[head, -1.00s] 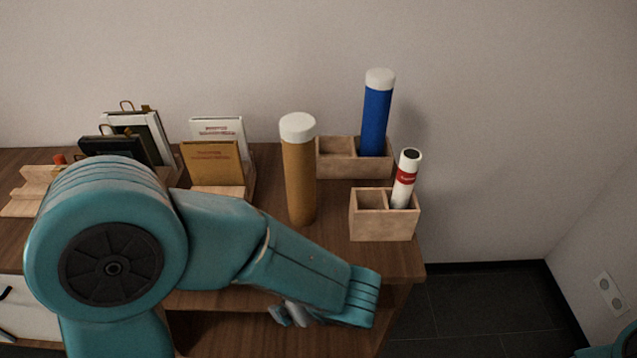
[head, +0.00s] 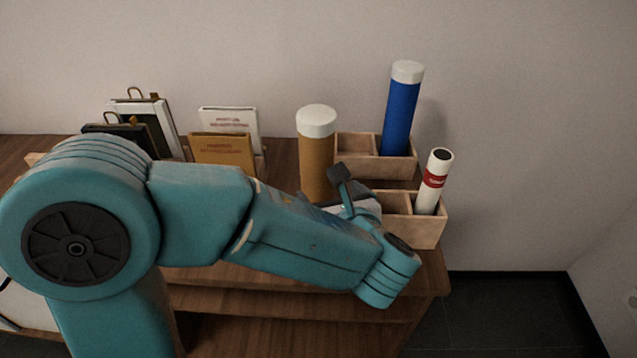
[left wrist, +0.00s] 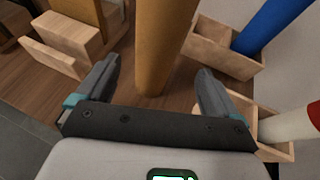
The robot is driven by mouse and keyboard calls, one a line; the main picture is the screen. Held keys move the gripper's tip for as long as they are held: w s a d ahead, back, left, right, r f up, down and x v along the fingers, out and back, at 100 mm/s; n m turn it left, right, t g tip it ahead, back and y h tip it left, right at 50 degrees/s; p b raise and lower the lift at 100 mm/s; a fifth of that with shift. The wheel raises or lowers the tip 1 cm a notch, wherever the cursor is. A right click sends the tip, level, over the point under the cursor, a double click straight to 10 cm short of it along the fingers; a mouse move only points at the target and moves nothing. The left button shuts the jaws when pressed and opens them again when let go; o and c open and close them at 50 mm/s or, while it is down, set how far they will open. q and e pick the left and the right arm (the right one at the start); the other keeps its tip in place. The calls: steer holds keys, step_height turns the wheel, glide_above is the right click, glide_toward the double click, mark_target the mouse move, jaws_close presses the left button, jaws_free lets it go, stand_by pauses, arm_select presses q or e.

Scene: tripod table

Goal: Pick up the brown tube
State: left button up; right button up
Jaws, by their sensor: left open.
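The brown tube (head: 318,160) with a white cap stands upright on the wooden table. My left arm hides its lower part in the head view. In the left wrist view the brown tube (left wrist: 160,45) stands ahead of my left gripper (left wrist: 155,85), roughly centred between the two spread fingers, with its base just beyond them. I cannot tell whether the fingers touch it. In the head view only part of my left gripper (head: 345,185) shows, in front of the tube. My right gripper is not in view.
A blue tube (head: 401,115) leans in a wooden box (head: 362,145) behind. A white tube with a red band (head: 433,183) stands in a nearer box (head: 425,233). Books (head: 222,150) and framed items (head: 150,125) stand to the left. The table's right edge lies just past the boxes.

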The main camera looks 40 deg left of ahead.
mark_target(321, 190)
arm_select(q)
steer(key=x, duration=0.3)
steer(key=shift+a+f, duration=0.15)
steer(key=b+x, duration=0.1)
steer(key=x, duration=0.3)
steer(key=shift+a+f, duration=0.25)
steer(key=shift+f, duration=0.05)
steer(key=shift+w+a+f, duration=0.1)
steer(key=shift+w+a, duration=0.15)
steer(key=shift+c, duration=0.2)
steer(key=c, duration=1)
